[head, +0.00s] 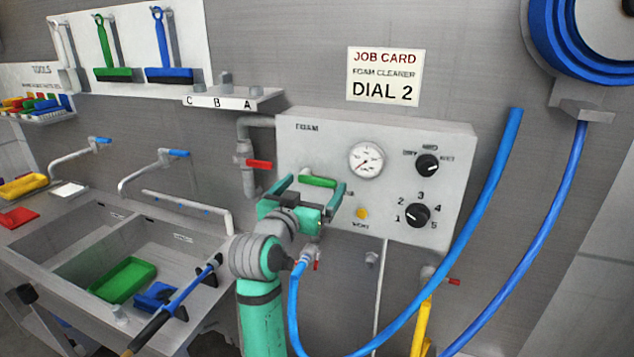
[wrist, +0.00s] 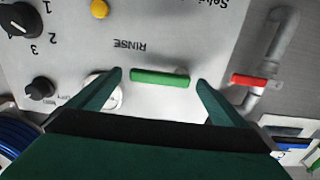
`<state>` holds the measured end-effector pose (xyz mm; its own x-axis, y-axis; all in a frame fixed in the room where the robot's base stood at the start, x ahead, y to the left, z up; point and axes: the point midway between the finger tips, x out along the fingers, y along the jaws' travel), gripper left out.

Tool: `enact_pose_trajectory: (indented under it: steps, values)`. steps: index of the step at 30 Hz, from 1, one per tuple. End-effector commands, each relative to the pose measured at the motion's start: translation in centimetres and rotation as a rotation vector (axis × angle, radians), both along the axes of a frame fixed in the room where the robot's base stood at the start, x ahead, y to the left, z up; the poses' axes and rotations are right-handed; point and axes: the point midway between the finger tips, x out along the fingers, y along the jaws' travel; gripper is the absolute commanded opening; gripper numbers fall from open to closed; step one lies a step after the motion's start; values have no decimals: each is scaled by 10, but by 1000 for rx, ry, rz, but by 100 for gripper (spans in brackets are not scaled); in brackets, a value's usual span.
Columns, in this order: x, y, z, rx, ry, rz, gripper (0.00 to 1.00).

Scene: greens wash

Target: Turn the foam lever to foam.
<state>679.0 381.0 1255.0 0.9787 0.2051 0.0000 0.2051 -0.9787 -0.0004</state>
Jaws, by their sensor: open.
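The foam lever (head: 318,181) is a short green handle lying roughly level on the grey panel (head: 300,150). It also shows in the wrist view (wrist: 160,79), where the picture is turned over and the word RINSE stands beside it. The word FOAM is at the panel's upper left in the head view. My green gripper (head: 311,187) is open in front of the lever. In the wrist view my fingertips (wrist: 158,78) stand on either side of the lever's ends, with a gap at each side. Whether they reach its depth I cannot tell.
A gauge (head: 366,161), two black knobs (head: 428,165) and a yellow button (head: 362,213) share the panel. A red-handled valve (head: 258,164) sits on the pipe to the left. A blue hose (head: 480,222) loops at the right. Sinks (head: 130,250) are at the lower left.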

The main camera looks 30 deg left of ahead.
Motion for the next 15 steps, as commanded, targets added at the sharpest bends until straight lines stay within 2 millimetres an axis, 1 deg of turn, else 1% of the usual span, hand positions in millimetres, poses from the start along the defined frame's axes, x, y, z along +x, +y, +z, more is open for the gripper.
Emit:
enact_pose_trajectory:
  steps: [1, 3, 6, 10, 15]
  values:
    - [8, 1, 0, 0, 1, -1, 97]
    - [16, 4, 0, -1, 1, 0, 97]
    - [25, 6, 0, -1, 1, 1, 97]
    - [30, 7, 0, -1, 0, 1, 97]
    - [32, 7, 0, -1, 0, 1, 97]
